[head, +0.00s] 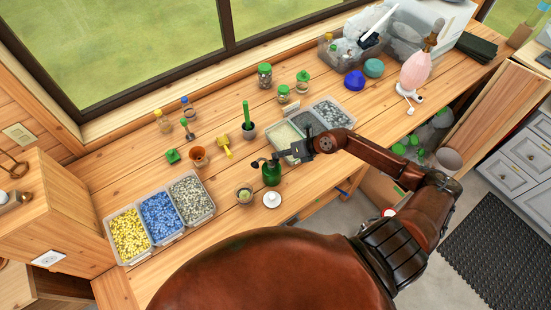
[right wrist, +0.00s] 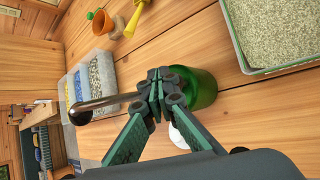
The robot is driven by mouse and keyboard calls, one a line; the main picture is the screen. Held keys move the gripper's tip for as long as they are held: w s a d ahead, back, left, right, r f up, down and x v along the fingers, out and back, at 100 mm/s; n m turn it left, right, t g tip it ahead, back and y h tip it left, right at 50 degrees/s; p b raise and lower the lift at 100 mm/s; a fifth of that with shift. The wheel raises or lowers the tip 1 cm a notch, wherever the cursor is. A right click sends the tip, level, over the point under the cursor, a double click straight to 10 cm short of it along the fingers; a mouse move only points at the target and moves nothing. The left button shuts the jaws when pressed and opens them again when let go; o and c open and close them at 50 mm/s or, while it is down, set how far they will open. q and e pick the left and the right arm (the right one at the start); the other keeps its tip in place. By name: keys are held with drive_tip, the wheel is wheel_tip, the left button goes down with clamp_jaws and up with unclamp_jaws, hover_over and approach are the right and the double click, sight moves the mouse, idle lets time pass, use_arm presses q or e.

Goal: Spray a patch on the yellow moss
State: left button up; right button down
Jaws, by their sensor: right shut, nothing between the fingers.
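A green mister bottle (head: 271,175) with a dark spout stands upright on the wooden bench; in the right wrist view its glass body (right wrist: 198,90) is partly hidden behind my fingers. My right gripper (head: 281,158) is shut and empty at the top of the bottle; in the right wrist view the fingertips (right wrist: 157,92) overlap the bottle's head, and I cannot tell whether they touch it. The spout (right wrist: 95,110) points toward the bins. A small glass jar (head: 244,194) with greenish contents stands just left of the bottle. I cannot clearly make out the yellow moss. My left gripper is out of view.
A white lidded pot (head: 272,199) stands just in front of the bottle. Bins of yellow (head: 129,236), blue and grey pebbles sit at left. Trays of granules (head: 333,113) lie behind my gripper. A yellow funnel (head: 224,146) and a terracotta pot (head: 199,157) stand behind the jar.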

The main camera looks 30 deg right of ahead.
drive_tip(key=shift+f, duration=0.25)
idle(0.3)
drive_tip(key=shift+r+p, duration=0.7)
drive_tip(key=shift+r, duration=0.3)
wheel_tip(320, 180, up, 6)
drive_tip(key=p, duration=0.5)
idle(1.6)
